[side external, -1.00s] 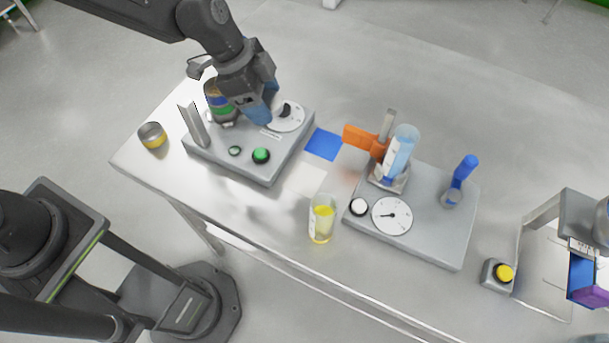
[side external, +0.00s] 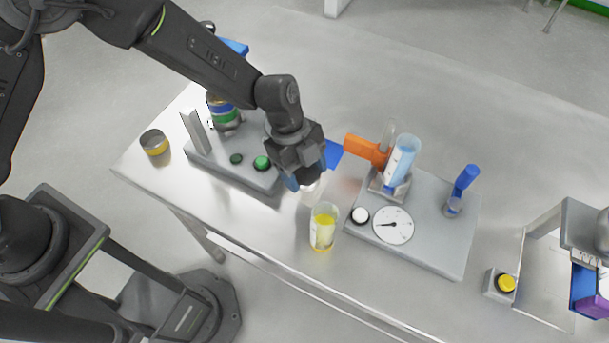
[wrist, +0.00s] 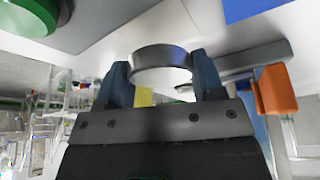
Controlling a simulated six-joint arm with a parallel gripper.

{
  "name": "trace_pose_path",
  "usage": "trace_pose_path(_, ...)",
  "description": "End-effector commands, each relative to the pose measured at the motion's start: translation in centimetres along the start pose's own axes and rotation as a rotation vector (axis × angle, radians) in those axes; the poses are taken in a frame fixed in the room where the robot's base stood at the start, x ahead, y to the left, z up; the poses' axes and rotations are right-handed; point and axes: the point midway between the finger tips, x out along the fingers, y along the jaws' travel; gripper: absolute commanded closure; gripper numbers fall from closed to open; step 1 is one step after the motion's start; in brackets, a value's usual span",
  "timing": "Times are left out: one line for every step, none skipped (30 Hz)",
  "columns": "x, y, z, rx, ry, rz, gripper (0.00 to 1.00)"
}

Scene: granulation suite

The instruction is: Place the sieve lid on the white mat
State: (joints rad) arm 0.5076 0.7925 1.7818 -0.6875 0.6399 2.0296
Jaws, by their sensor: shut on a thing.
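The sieve lid (wrist: 160,62) is a shallow, round silver piece, seen between my two blue fingertips in the wrist view. My gripper (side external: 308,182) is shut on it, with a finger on each side. In the side view my gripper is over the white mat's place, just left of the blue mat (side external: 333,153). The white mat is mostly hidden behind my gripper in the side view. I cannot tell whether the lid touches it.
A beaker of yellow liquid (side external: 323,228) stands close by, in front and right of my gripper. The shaker base (side external: 225,165) with a banded sieve stack (side external: 222,108) is left. A yellow-banded sieve (side external: 154,142) lies further left. A grey dial unit (side external: 430,230) is right.

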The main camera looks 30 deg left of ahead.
Motion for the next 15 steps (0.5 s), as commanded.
trace_pose_path(0.8,0.1,0.3,-0.002,0.0,0.003,0.63)
trace_pose_path(1.3,0.1,0.5,-0.001,-0.001,0.003,0.63)
trace_pose_path(1.8,0.1,0.7,-0.002,0.0,0.003,0.63)
trace_pose_path(2.1,0.1,0.8,-0.002,0.0,0.003,0.63)
trace_pose_path(2.3,0.0,0.9,-0.001,0.0,0.002,0.63)
trace_pose_path(2.4,0.0,1.0,0.0,-0.001,0.0,0.63)
trace_pose_path(2.4,0.0,1.0,0.0,-0.001,-0.001,0.63)
trace_pose_path(2.4,0.0,1.0,0.0,-0.001,-0.001,0.63)
trace_pose_path(2.4,0.0,1.0,0.0,-0.001,-0.001,0.63)
trace_pose_path(2.4,0.0,1.0,0.0,-0.001,-0.001,0.63)
trace_pose_path(2.4,0.0,1.0,0.0,-0.001,-0.001,0.63)
trace_pose_path(2.4,0.0,1.0,0.0,-0.001,-0.001,0.63)
trace_pose_path(2.4,0.0,1.0,0.0,-0.001,-0.001,0.63)
trace_pose_path(2.4,0.0,1.0,-0.001,-0.001,-0.001,0.63)
trace_pose_path(2.5,0.0,1.1,-0.001,-0.001,-0.001,0.63)
